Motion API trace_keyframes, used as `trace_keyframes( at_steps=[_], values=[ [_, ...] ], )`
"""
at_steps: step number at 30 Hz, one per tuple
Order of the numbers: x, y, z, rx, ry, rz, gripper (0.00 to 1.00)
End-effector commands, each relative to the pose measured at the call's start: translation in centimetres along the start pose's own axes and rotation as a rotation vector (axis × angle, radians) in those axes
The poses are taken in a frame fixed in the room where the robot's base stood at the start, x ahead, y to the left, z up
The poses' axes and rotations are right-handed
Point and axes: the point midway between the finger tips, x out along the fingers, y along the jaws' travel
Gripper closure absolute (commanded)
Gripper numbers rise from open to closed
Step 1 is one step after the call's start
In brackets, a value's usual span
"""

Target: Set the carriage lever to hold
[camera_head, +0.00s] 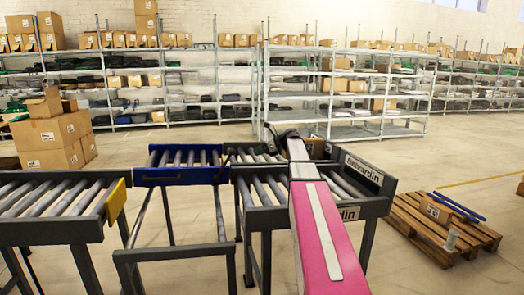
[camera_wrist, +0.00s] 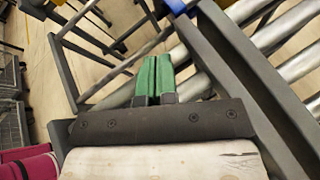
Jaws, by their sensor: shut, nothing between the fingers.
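The carriage (camera_head: 180,176) is a blue-framed roller section in the middle of the head view. It stands on a dark frame between two roller conveyors. My pink and white arm reaches over the right conveyor in the head view, and I cannot make out the fingertips there. In the wrist view my gripper (camera_wrist: 154,74) has green fingers pressed together with nothing between them. The fingers are over dark frame bars and beside grey rollers. A small blue part (camera_wrist: 178,5) shows at the top edge of the wrist view.
The left conveyor (camera_head: 45,210) has a yellow end plate (camera_head: 116,201). The right conveyor (camera_head: 372,206) lies under my arm. A wooden pallet (camera_head: 440,232) with a box and blue bars is at the right. Cartons (camera_head: 52,140) are stacked at the left; shelves line the back.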

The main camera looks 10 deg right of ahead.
Motion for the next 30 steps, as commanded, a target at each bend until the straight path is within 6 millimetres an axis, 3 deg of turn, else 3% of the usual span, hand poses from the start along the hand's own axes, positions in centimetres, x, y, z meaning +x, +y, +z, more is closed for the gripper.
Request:
trace_keyframes(
  at_steps=[8, 12, 18, 30],
  values=[
    [5.3, 0.0, 0.0, 0.0, 0.001, 0.001, 1.0],
    [6.8, -0.1, 1.4, -0.002, 0.0, -0.002, 1.0],
    [7.9, -0.1, 2.5, 0.0, 0.001, -0.003, 1.0],
    [8.1, 0.0, 2.8, 0.0, 0.001, -0.004, 1.0]
  ],
)
